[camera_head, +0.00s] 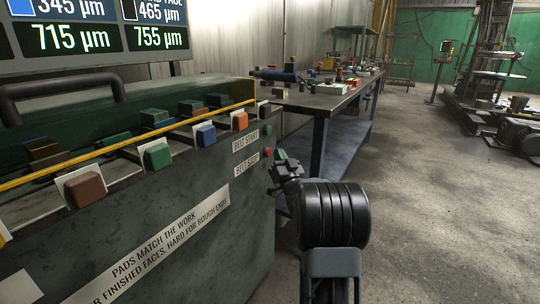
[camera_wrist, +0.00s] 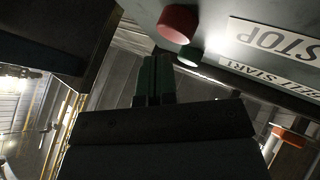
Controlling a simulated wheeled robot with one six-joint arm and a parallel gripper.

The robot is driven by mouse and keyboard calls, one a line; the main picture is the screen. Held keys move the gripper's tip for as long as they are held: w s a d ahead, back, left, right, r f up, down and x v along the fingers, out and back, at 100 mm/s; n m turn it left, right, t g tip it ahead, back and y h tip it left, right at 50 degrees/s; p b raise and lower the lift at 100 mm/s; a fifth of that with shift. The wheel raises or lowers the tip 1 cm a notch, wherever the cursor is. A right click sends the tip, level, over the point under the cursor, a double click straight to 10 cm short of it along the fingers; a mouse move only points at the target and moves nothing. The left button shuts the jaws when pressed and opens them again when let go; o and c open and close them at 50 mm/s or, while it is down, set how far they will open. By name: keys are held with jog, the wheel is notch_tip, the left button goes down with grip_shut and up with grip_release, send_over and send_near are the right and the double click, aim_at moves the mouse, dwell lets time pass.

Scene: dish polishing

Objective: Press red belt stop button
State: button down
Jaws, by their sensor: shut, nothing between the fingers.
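The red belt stop button (camera_head: 267,152) sits on the panel's right end, beside the "BELT STOP" label (camera_head: 246,163). In the wrist view the red button (camera_wrist: 178,22) is large, at top centre, next to its "STOP" label (camera_wrist: 275,40). The green belt start button (camera_head: 267,130) is above it; it also shows in the wrist view (camera_wrist: 189,55). My gripper (camera_head: 280,156) is shut and empty, just right of the red button in the head view. In the wrist view my gripper (camera_wrist: 156,62) points towards the buttons, and a gap shows between its tips and the red button.
A workbench (camera_head: 325,101) with several items stands behind my arm. A thickness display (camera_head: 98,30) is at upper left. Open concrete floor (camera_head: 440,200) lies to the right.

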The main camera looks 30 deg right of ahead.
jog(key=shift+s, duration=0.1)
jog(key=shift+s+d+b, duration=0.25)
jog(key=shift+s+d, duration=0.15)
jog(key=shift+s, duration=0.35)
jog(key=shift+s+d+b, duration=0.2)
jog(key=shift+s+d, duration=0.25)
jog(key=shift+s, duration=0.25)
jog(key=shift+s+d+b, duration=0.25)
jog(key=shift+s+d, duration=0.15)
jog(key=shift+s, duration=0.35)
